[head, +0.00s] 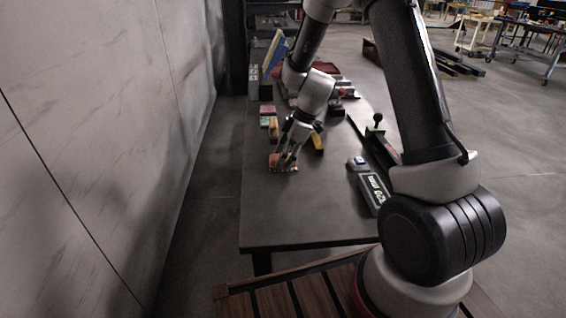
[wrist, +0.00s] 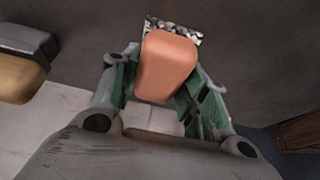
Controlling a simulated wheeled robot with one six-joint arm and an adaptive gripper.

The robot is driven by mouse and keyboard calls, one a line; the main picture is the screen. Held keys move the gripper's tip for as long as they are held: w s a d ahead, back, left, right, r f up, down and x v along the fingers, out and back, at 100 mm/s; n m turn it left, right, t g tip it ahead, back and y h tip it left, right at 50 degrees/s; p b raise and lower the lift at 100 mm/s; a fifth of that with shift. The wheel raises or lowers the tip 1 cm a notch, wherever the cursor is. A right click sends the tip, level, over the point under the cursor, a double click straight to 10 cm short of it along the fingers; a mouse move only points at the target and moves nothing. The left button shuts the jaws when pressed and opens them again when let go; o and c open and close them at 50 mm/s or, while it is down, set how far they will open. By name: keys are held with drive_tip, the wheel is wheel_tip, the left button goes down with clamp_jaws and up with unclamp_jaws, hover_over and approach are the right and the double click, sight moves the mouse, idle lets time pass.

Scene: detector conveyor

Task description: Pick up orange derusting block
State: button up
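The orange derusting block (wrist: 167,65) has an orange top and a grey, speckled underside edge. In the head view it is near the left side of the dark table (head: 310,215), low at the tabletop (head: 283,162). My gripper (wrist: 168,70) reaches down over it, with a green-padded finger on each side. The pads meet the block's sides with no clear gap, so it looks shut on the block. The lower parts of the pads are partly hidden behind the block. Whether the block touches the table cannot be told.
A yellow-and-dark block (wrist: 22,75) lies left in the wrist view. Small coloured blocks (head: 268,110) lie behind the gripper in the head view. A dark device with a display (head: 374,190) is at the table's right. A wall (head: 110,130) stands left. The table's front is clear.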

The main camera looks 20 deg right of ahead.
drive_tip(key=shift+c, duration=0.7)
wheel_tip(320, 180, up, 10)
drive_tip(key=shift+f, duration=0.1)
drive_tip(key=o, duration=0.4)
drive_tip(key=shift+c, duration=0.7)
